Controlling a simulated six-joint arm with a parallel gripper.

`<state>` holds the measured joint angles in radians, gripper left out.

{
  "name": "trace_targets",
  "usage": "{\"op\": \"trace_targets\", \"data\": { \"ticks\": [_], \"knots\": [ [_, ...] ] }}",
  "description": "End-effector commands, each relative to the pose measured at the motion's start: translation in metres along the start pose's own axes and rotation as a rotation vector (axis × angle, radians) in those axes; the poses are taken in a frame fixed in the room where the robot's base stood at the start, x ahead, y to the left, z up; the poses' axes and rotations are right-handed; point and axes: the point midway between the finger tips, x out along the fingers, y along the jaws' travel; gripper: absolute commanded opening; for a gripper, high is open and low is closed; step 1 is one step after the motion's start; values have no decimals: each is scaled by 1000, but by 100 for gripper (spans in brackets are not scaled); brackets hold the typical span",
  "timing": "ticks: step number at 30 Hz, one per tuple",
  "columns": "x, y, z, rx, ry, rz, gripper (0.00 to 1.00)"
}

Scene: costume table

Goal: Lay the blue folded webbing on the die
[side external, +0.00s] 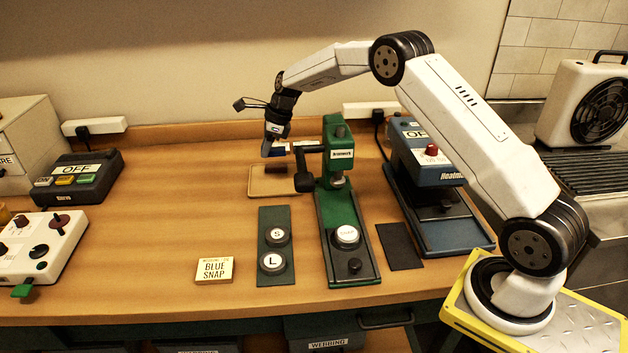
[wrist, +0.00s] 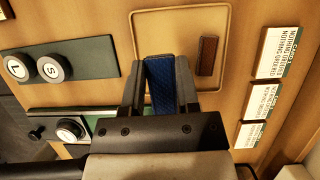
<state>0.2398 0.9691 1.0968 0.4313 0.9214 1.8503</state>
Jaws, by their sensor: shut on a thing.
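The blue folded webbing (wrist: 162,84) is a textured dark blue strip between the two fingers of my gripper (wrist: 158,80) in the wrist view. My gripper (side external: 277,148) is shut on it, above the tan tray (side external: 259,193) and left of the green press (side external: 336,165) in the side view. The round white-topped die (side external: 346,235) sits on the base of the green press, in front of its column and apart from the webbing. It also shows in the wrist view (wrist: 70,131), at lower left. The webbing is mostly hidden in the side view.
A dark red block (wrist: 207,55) lies in the tray. A green plate (side external: 273,215) carries two discs marked S and L. The press's dark handle (side external: 304,180) is close to my gripper. A blue machine (side external: 425,160) stands right. A BLUE SNAP card (side external: 214,270) lies in front.

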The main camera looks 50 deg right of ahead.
Motion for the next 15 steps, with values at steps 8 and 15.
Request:
{"op": "trace_targets", "data": {
  "ticks": [8, 15],
  "knots": [
    [-30, -1, 13, -3, -3, -5, 0],
    [-68, 0, 29, -1, -2, -3, 0]
  ]
}}
